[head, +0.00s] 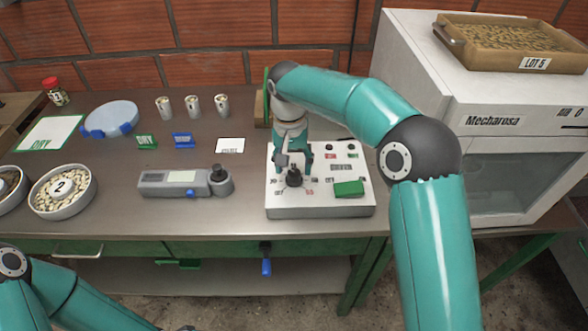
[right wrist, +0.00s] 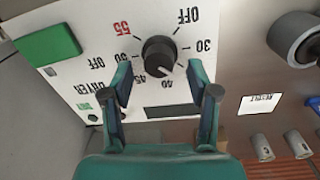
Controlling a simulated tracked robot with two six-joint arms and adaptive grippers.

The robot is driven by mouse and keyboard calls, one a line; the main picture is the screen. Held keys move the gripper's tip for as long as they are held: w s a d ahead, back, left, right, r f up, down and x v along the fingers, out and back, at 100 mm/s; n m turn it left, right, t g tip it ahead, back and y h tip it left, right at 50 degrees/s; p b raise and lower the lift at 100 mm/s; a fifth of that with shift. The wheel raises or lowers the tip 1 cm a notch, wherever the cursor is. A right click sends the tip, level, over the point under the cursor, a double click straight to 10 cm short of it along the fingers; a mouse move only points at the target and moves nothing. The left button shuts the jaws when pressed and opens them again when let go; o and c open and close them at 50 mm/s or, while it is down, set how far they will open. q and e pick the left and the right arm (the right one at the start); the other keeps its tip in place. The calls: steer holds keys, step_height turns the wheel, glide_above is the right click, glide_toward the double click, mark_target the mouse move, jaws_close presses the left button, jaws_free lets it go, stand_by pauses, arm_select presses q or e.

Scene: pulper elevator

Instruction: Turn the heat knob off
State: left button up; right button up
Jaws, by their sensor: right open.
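The heat knob is a round black knob (head: 293,178) on the white control box (head: 320,206). In the right wrist view the knob (right wrist: 159,54) is ringed by OFF, 30, 40, 45, 50 and a red 55. Its pointer looks turned toward the 40–45 side, away from OFF, but the exact mark is hard to tell. My right gripper (head: 294,163) points down over the knob; in the right wrist view its open fingers (right wrist: 158,73) stand on either side of the knob, and I cannot tell whether they touch it. My left gripper is not visible; only the left arm shows.
A green switch (head: 349,188) sits beside the knob on the box. A grey handheld meter (head: 172,184) lies to the left. The Mecharosa machine (head: 491,110) stands at right with a tray of beans (head: 471,60) on top. A bowl of beans (head: 85,207) stands far left.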

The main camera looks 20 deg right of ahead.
steer(key=shift+f, duration=0.8)
steer(key=shift+c, duration=0.4)
steer(key=shift+d, duration=0.15)
jaws_close()
